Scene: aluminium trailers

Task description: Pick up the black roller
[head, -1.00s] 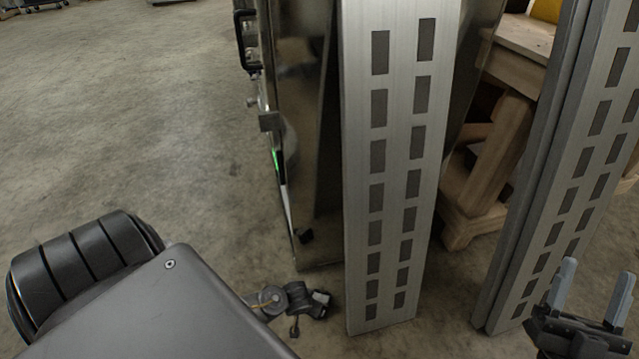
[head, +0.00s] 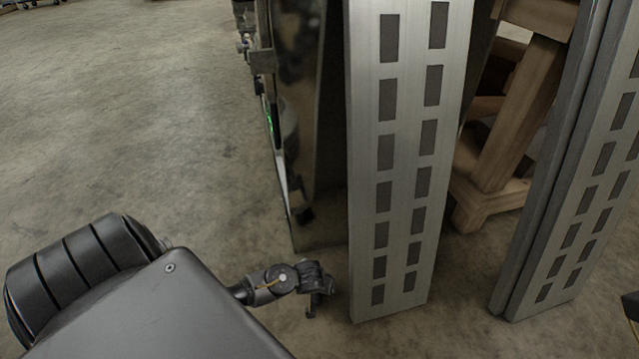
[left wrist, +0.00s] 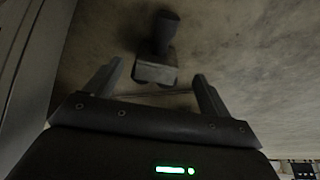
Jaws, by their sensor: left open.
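In the left wrist view, a dark roller-like piece (left wrist: 160,30) with a pale grey block (left wrist: 155,72) at its near end lies over the concrete floor. It shows beyond and between the fingers of my left gripper (left wrist: 157,76), which is open with nothing clasped. In the head view, my left gripper (head: 317,287) is low by the foot of the slotted aluminium post, its fingers hard to make out. Only a dark sliver of my right gripper shows at the right edge.
The slotted aluminium post (head: 400,200) stands just right of my left gripper. A second slotted post (head: 585,190) stands further right, with a wooden stand (head: 490,185) behind. A shiny metal panel (head: 300,100) rises behind the gripper. The floor at left is clear.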

